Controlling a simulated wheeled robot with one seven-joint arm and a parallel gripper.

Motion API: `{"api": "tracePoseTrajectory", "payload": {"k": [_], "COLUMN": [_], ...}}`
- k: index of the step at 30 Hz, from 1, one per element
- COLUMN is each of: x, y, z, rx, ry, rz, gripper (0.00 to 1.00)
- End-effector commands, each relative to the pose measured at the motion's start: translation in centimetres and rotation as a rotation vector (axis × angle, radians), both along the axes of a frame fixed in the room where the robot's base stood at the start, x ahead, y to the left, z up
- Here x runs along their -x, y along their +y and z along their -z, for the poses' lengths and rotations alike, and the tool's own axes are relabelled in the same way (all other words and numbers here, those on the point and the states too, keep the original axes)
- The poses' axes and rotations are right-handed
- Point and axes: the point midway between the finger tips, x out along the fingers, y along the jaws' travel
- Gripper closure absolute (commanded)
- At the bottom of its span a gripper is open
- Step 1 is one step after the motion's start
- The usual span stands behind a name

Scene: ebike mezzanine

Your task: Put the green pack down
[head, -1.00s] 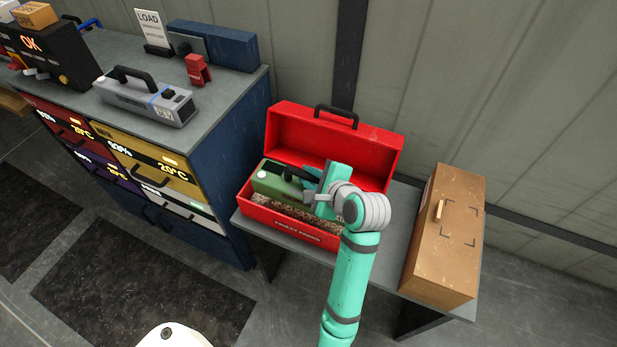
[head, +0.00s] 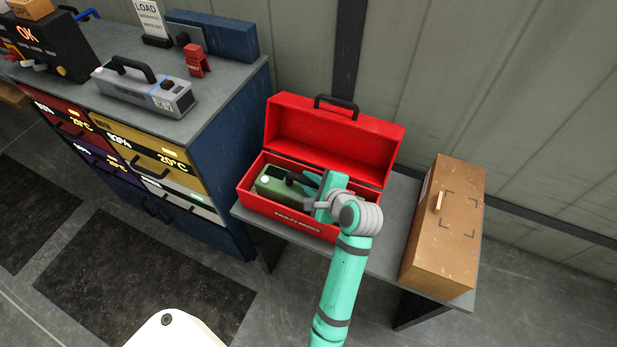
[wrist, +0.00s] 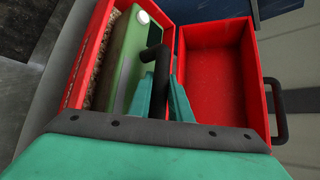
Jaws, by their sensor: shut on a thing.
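The green pack (head: 277,187) sits inside the open red box (head: 262,211), its top near the level of the box's front wall. It has a black handle and a white round cap. My gripper (head: 314,183) is at the pack's right end, shut on its black handle. In the wrist view, the green pack (wrist: 123,62) lies along the red box (wrist: 101,22), and my gripper's fingers (wrist: 165,92) are on either side of the handle (wrist: 160,70). The pack's underside is hidden, so I cannot tell whether it touches the bottom.
The red lid (head: 330,135) stands open behind the pack. Brown granular filling (wrist: 112,55) shows beside the pack. A brown case (head: 445,230) stands to the right on the same grey table (head: 398,205). A grey pack (head: 145,92) stands on the blue cabinet's top at left.

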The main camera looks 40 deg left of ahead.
Motion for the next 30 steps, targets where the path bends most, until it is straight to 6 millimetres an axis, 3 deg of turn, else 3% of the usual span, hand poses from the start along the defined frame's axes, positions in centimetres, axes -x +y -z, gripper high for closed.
{"api": "tracePoseTrajectory", "payload": {"k": [8, 9, 11, 22, 30], "x": [-0.1, 0.0, 0.0, 0.2, 1.6], "y": [0.1, 0.0, 0.0, -0.4, -4.1], "z": [-0.4, 0.1, 0.1, -0.3, -2.8], "rx": [-0.007, 0.0, 0.0, 0.0, -0.001], "ry": [-0.009, 0.0, 0.0, 0.002, -0.001], "rz": [0.0, 0.0, 0.0, 0.001, 0.003], "gripper": [1.0, 0.77, 0.63, 0.63, 0.63]}}
